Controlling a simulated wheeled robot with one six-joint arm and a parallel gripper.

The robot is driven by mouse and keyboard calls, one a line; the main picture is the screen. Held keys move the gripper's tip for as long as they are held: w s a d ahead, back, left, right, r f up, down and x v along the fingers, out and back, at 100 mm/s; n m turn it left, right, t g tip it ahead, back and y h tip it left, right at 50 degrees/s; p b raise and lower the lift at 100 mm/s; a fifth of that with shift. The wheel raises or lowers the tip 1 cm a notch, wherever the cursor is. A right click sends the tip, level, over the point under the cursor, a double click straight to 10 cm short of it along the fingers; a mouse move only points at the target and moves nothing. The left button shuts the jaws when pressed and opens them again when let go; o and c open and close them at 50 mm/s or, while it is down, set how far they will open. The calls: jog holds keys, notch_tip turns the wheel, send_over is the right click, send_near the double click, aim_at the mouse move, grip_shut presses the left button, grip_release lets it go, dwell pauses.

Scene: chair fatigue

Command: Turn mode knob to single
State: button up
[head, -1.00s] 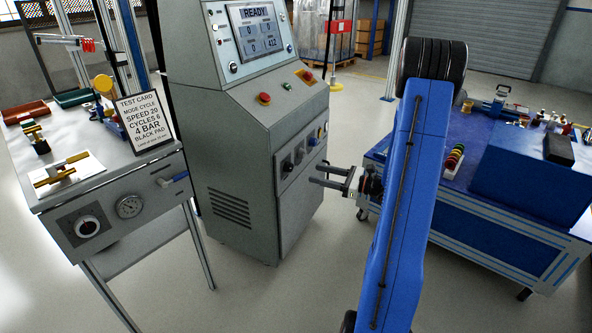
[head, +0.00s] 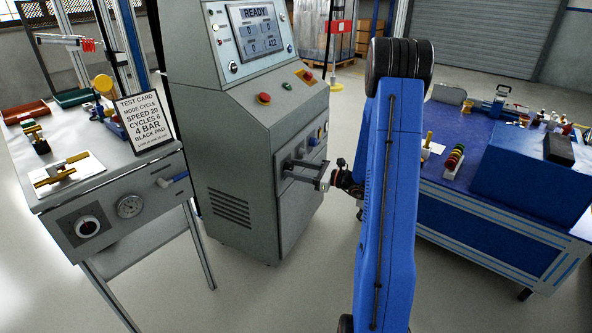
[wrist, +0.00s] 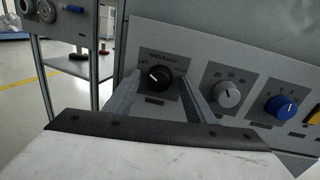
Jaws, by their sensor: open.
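The black mode knob (wrist: 159,76) is on a grey plate on the cabinet's front panel in the wrist view. Its white pointer mark tilts to the upper left. The small labels around it are too blurred to read surely. My gripper (wrist: 160,82) is open, with one finger to the left and one to the right of the knob. I cannot tell whether either finger touches it. In the head view my gripper (head: 288,171) reaches the lower panel of the grey cabinet (head: 235,140) and hides the mode knob.
A grey knob (wrist: 226,94) and a blue knob (wrist: 281,107) sit to the right on the same panel. A red emergency button (head: 264,98) is above on the cabinet. A test card (head: 136,123) stands on the left bench; a blue workbench (head: 470,215) is at right.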

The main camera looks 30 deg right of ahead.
jog(key=shift+c, duration=0.4)
jog(key=c, duration=1)
jog(key=shift+o, duration=0.2)
jog(key=shift+m, duration=0.4)
jog(key=m, duration=0.3)
jog(key=shift+f+m, duration=0.1)
jog(key=shift+m, duration=0.2)
jog(key=shift+m+t, duration=0.3)
jog(key=shift+m, duration=1.5)
jog(key=o, duration=1)
